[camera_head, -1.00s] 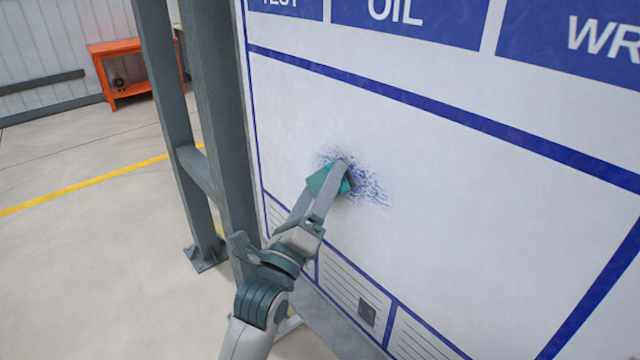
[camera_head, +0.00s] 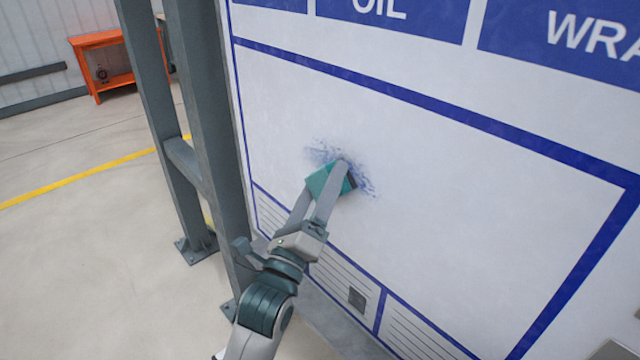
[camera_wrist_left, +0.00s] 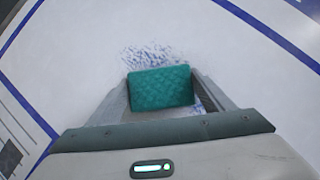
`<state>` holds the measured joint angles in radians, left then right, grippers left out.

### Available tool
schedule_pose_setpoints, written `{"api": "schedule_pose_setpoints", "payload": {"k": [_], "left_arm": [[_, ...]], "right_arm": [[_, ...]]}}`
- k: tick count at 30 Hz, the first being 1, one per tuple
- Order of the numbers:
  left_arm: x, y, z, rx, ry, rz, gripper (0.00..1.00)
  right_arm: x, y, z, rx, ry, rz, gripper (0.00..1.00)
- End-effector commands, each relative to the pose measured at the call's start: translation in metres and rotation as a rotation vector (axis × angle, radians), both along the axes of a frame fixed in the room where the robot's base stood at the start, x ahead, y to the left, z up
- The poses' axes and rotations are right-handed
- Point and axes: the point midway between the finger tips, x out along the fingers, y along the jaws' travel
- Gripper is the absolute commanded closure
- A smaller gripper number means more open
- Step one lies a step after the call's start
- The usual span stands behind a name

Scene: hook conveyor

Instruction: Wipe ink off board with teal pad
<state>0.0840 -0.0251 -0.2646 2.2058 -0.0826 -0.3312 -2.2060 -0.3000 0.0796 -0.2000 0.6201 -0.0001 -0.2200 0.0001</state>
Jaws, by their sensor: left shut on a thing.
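The white board (camera_head: 430,190) fills the right of the head view, with blue lines and headers. A patch of blue ink (camera_head: 322,152) marks it left of the middle. My left gripper (camera_head: 329,180) is shut on the teal pad (camera_head: 322,180) and holds it at the ink patch, covering part of it. In the left wrist view the pad (camera_wrist_left: 161,87) sits between the two fingers, with ink specks (camera_wrist_left: 150,56) beyond its far edge and a little at its lower right. I cannot tell for sure whether the pad touches the board. My right gripper is out of view.
Grey steel posts (camera_head: 205,130) stand just left of the board, close to my left arm. An orange bench (camera_head: 105,62) stands far back left. A yellow line (camera_head: 85,174) crosses the open floor. A grey ledge (camera_head: 335,325) runs below the board.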

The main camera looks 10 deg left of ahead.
Motion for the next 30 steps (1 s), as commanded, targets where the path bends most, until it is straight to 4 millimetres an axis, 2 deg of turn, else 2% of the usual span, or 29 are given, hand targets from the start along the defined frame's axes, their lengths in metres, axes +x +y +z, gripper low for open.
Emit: {"api": "schedule_pose_setpoints", "payload": {"k": [15, 30], "left_arm": [[-0.02, -0.024, 0.001, -0.002, 0.0, -0.002, 0.44], [-0.023, -0.027, 0.0, -0.001, -0.001, -0.001, 0.44]], "right_arm": [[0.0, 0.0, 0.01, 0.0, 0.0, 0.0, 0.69], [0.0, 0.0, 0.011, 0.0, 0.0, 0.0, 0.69]]}}
